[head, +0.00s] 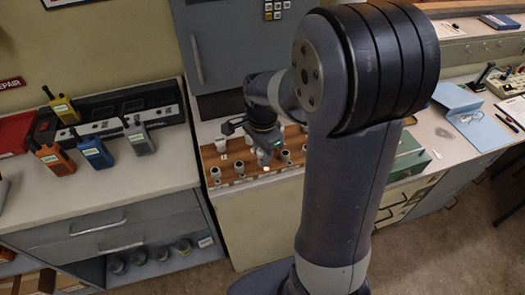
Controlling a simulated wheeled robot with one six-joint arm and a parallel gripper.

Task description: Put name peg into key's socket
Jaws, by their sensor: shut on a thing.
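A brown wooden peg board (252,173) lies on the counter in the middle of the head view. Several pale, round-topped pieces stand on it, among them one at its front left (215,173). My gripper (266,150) is low over the middle of the board, pointing down, and is shut on a name peg. The held peg is mostly hidden by the gripper and too small to read. A small orange glow shows on the board just below the gripper. I cannot make out the key or which socket is its own. My arm hides the board's right end.
Yellow, orange, blue (92,149) and grey handheld radios stand on the left counter by a dark charger rack (130,102). A green box (409,158) is right of my arm. A grey cabinet (222,45) rises behind the board.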

